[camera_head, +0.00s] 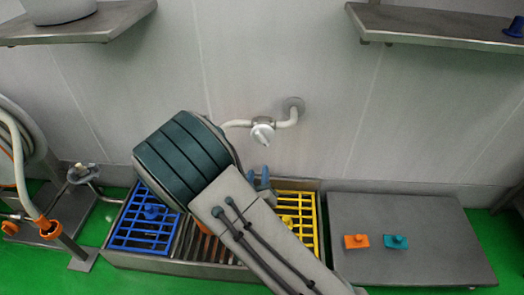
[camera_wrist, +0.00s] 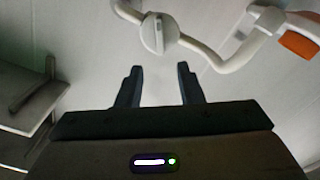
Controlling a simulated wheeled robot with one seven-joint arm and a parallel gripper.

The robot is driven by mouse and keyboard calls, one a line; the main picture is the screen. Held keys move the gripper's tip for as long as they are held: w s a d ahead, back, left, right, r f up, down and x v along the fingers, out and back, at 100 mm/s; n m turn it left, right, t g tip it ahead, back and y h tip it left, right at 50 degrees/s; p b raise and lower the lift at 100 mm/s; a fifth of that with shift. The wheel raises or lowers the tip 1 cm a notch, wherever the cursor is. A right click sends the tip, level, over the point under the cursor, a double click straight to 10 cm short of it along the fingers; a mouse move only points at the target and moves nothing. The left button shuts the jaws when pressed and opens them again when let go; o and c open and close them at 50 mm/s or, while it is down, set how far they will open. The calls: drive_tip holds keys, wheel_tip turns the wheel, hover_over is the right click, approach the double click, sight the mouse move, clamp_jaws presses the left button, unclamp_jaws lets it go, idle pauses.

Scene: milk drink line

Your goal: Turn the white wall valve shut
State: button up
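The white wall valve (camera_head: 262,132) sits on a pale pipe on the wall, near the middle of the head view. In the wrist view the valve's rounded knob (camera_wrist: 158,34) has a raised white handle bar across its face. My gripper (camera_wrist: 159,72) is open and empty, its two dark fingers spread apart. The fingers point toward the wall and stop short of the valve, which shows beyond the gap between them. In the head view my gripper's fingertips (camera_head: 263,177) show below the valve, and my arm hides part of the gripper.
Below stand a blue rack (camera_head: 125,238), a yellow rack (camera_head: 311,205) and a grey board (camera_head: 430,235) bearing an orange piece (camera_head: 356,241) and a teal piece (camera_head: 395,242). Shelves (camera_head: 440,25) overhang at both upper corners. The wall around the valve is clear.

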sight(262, 141)
drive_tip(key=w+b, duration=0.1)
drive_tip(key=w, duration=0.6)
drive_tip(key=w+b, duration=0.1)
drive_tip(key=w, duration=0.5)
drive_tip(key=shift+w+d, duration=0.2)
drive_tip(key=shift+w, duration=0.15)
clamp_jaws()
